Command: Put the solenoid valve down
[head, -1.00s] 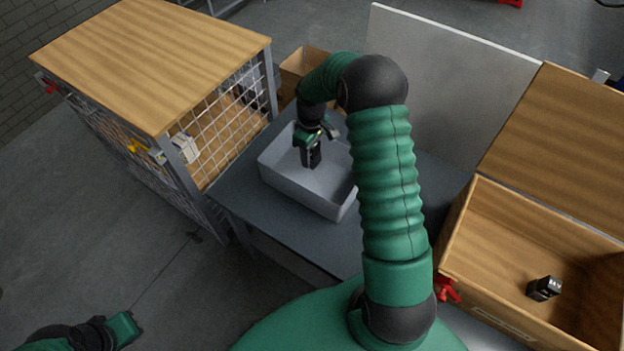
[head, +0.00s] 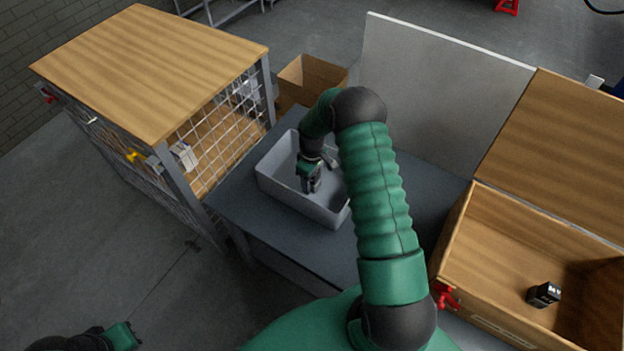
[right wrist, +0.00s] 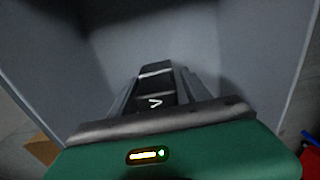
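The solenoid valve is a small black block with a white mark, seen in the right wrist view (right wrist: 154,88). My right gripper (head: 311,186) is shut on it, with a finger on each side. The gripper points down inside the grey bin (head: 283,200), low near its floor. Whether the valve touches the floor is hard to tell. In the head view the gripper and my arm hide most of the valve. My left gripper (head: 124,336) is at the lower left, away from the bin, and its fingers cannot be made out.
The bin stands on a dark grey table (head: 270,240). A wire-mesh cage with a wooden top (head: 150,65) is at left. A cardboard box (head: 310,80) is behind. At right an open wooden box (head: 490,270) holds a black block (head: 543,294). A pale upright panel (head: 440,90) backs the table.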

